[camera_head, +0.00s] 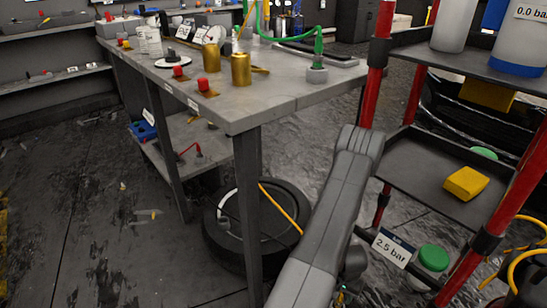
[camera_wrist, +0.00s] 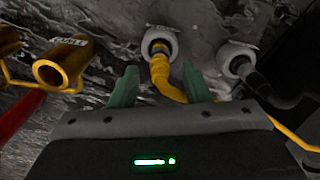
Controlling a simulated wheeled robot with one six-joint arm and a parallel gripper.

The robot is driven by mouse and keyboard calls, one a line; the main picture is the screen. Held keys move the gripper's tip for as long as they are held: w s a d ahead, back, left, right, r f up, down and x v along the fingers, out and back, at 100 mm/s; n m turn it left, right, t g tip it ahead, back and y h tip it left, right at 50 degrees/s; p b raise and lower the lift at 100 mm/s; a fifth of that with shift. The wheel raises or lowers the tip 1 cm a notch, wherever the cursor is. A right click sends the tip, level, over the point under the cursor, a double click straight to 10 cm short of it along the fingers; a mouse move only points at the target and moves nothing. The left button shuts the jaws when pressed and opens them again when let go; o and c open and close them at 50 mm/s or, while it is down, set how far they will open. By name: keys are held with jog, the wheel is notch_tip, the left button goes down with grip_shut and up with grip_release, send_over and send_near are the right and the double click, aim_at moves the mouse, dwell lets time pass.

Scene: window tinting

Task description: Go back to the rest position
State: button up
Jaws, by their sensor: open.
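My gripper (camera_wrist: 160,82) shows in the wrist view with its two green fingers spread apart. A yellow hose end (camera_wrist: 165,75) with a pale round fitting shows between and beyond the fingers; I see no finger touching it, though the depth between them is hard to judge. In the head view my grey arm rises from the bottom middle to a bend beside the red rack post. The gripper itself is hidden there.
A grey workbench (camera_head: 270,100) with gold cylinders stands left of my arm. A red-posted rack (camera_head: 415,165) stands close on the right. A tyre (camera_head: 225,250) lies under the bench. In the wrist view, a gold tube (camera_wrist: 62,65) is left and a black hose (camera_wrist: 262,88) right.

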jog(key=shift+f+b, duration=1.05)
jog(key=shift+f, duration=0.6)
